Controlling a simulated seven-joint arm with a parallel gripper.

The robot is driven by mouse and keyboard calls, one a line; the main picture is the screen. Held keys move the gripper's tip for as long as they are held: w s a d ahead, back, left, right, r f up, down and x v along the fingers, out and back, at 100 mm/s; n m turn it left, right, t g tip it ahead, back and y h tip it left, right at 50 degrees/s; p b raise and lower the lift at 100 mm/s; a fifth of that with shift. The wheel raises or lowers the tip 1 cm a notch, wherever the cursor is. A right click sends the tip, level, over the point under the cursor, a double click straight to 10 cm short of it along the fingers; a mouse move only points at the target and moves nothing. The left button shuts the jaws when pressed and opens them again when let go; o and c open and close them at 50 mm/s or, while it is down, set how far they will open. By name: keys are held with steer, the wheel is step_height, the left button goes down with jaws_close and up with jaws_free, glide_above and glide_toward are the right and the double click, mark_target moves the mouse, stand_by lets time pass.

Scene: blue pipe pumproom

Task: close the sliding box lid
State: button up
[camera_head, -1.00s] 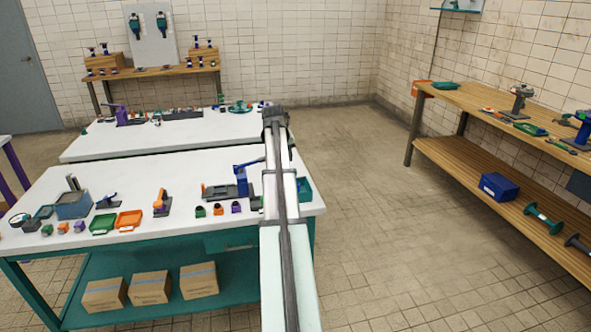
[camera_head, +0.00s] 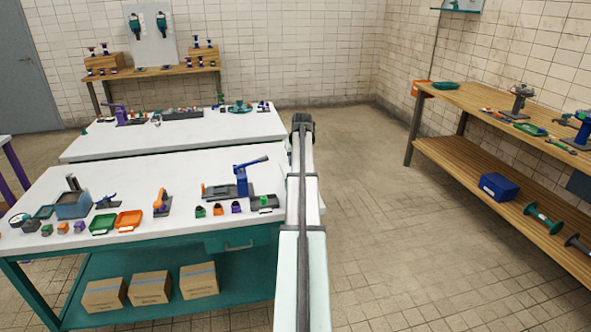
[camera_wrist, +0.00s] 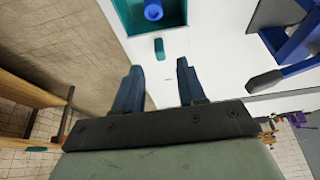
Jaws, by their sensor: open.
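In the wrist view, a teal open-topped box (camera_wrist: 127,22) sits at the top edge, partly cut off, with a blue round piece (camera_wrist: 153,9) inside. A small teal bar (camera_wrist: 159,48) shows just below the box on a white surface; I cannot tell whether it is the lid's handle. My gripper (camera_wrist: 159,67) is open and empty. Its two dark blue fingers point toward the small teal bar, which shows between and beyond the fingertips. In the head view my arm hides the box, and the gripper itself cannot be made out.
A blue lever press (camera_head: 241,182) stands on the white bench (camera_head: 150,178); it also shows at the right of the wrist view (camera_wrist: 296,48). Small colored blocks (camera_head: 218,210) line the bench front. Open floor (camera_head: 400,215) lies right of the bench.

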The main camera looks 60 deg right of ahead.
steer(key=shift+x, duration=2.8)
jaws_close()
